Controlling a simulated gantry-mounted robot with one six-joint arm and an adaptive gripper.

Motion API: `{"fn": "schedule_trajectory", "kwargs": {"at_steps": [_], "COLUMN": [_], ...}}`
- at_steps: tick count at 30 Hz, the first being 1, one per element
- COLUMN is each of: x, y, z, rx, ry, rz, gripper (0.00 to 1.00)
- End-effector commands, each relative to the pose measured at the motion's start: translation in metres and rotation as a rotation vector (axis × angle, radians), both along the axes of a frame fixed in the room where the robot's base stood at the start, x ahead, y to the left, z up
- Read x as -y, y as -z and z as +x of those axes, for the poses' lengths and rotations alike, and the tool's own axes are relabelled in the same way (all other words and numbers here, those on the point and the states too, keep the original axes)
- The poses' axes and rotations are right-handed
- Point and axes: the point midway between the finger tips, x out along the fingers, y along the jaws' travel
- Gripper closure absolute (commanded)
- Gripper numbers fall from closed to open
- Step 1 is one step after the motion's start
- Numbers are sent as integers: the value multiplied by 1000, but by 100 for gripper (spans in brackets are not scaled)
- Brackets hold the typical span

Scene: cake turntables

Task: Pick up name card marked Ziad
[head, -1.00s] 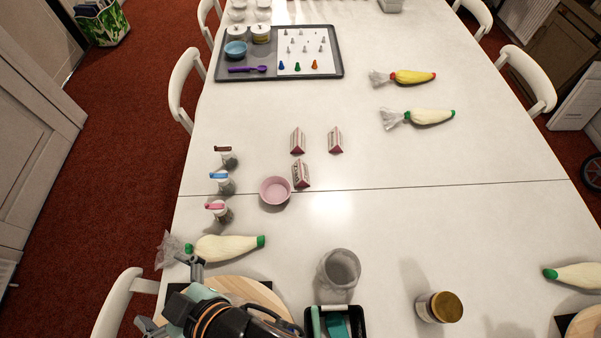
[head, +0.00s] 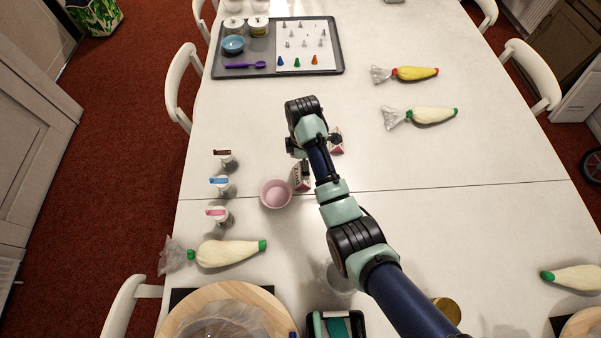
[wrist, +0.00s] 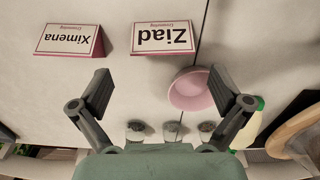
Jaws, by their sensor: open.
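The Ziad name card (wrist: 162,38) is a white folded card with a pink edge. It stands upside-down to the wrist view, at the top middle. In the head view the card beside the pink bowl (head: 298,177), partly behind my arm, appears to be this one. My gripper (wrist: 163,88) is open and empty. Its fingers are spread wide, and the Ziad card lies beyond the fingertips, apart from them. The Ximena card (wrist: 68,39) stands to its left in the wrist view. In the head view my arm covers that card's place.
The pink bowl (wrist: 190,91) sits close to the Ziad card, near the right finger in the wrist view. Several small jars (head: 222,187) stand left of the bowl. Another card (head: 337,141) stands right of my wrist. The table's right middle is clear.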

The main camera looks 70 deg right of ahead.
Motion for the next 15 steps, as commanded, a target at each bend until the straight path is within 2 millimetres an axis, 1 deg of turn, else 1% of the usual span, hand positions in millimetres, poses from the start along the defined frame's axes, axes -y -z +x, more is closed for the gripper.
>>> {"fn": "schedule_trajectory", "kwargs": {"at_steps": [1, 4, 8, 11, 15], "x": [-1, -1, -1, -2, -5], "y": [8, 22, 25, 35, 61], "z": [0, 0, 1, 1, 2], "rx": [-2, -2, 0, 0, 0], "ry": [0, 1, 1, 1, 2], "rz": [2, 1, -1, 0, 1], "gripper": [0, 0, 0, 0, 0]}}
